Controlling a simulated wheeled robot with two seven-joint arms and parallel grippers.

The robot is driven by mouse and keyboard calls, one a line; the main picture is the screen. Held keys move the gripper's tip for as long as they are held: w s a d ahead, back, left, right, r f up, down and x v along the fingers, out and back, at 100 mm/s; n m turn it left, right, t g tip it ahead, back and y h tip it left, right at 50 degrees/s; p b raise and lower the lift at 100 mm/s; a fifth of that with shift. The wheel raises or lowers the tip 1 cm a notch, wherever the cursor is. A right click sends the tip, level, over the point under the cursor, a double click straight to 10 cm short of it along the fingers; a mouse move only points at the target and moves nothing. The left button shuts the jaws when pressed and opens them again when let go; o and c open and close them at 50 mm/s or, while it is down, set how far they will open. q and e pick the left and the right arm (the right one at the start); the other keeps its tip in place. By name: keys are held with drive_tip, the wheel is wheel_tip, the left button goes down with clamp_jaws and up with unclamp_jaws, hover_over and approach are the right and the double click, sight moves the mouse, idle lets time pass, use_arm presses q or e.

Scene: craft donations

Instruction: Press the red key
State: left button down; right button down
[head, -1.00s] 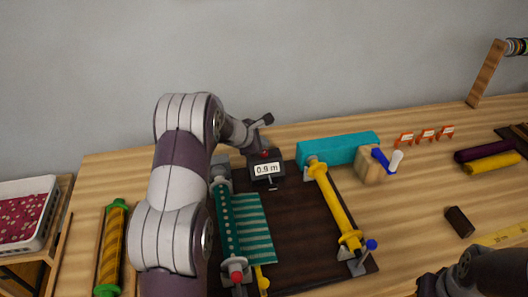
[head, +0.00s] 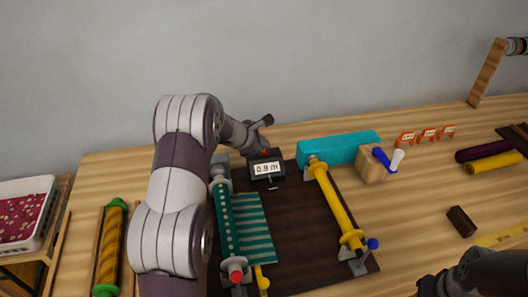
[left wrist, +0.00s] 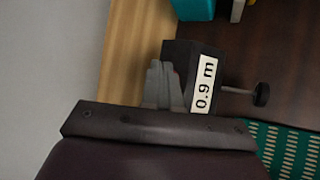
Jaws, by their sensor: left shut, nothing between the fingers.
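A dark counter box (head: 268,167) with a white label reading "0.9 m" stands at the back left of the dark board. A sliver of the red key (head: 265,153) shows on its top; the rest is hidden behind my left gripper. My left gripper (head: 260,149) is shut and empty, with its tips down at the top of the box. My right gripper (head: 432,285) is partly in view at the lower right.
The dark board (head: 305,225) carries a green roller with striped cloth (head: 256,228) and a yellow roller (head: 333,200).

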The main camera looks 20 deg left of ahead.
use_arm(q)
drive_tip(key=shift+f+b, duration=0.5)
drive_tip(key=shift+b, duration=0.05)
idle(0.5)
drive_tip(key=shift+r, duration=0.15)
drive_tip(key=shift+r+p, duration=0.7)
drive_tip(key=shift+r, duration=0.05)
drive_tip(key=shift+r, duration=0.15)
wheel_tip(320, 180, up, 5)
drive_tip(key=p, duration=0.4)
idle(0.3)
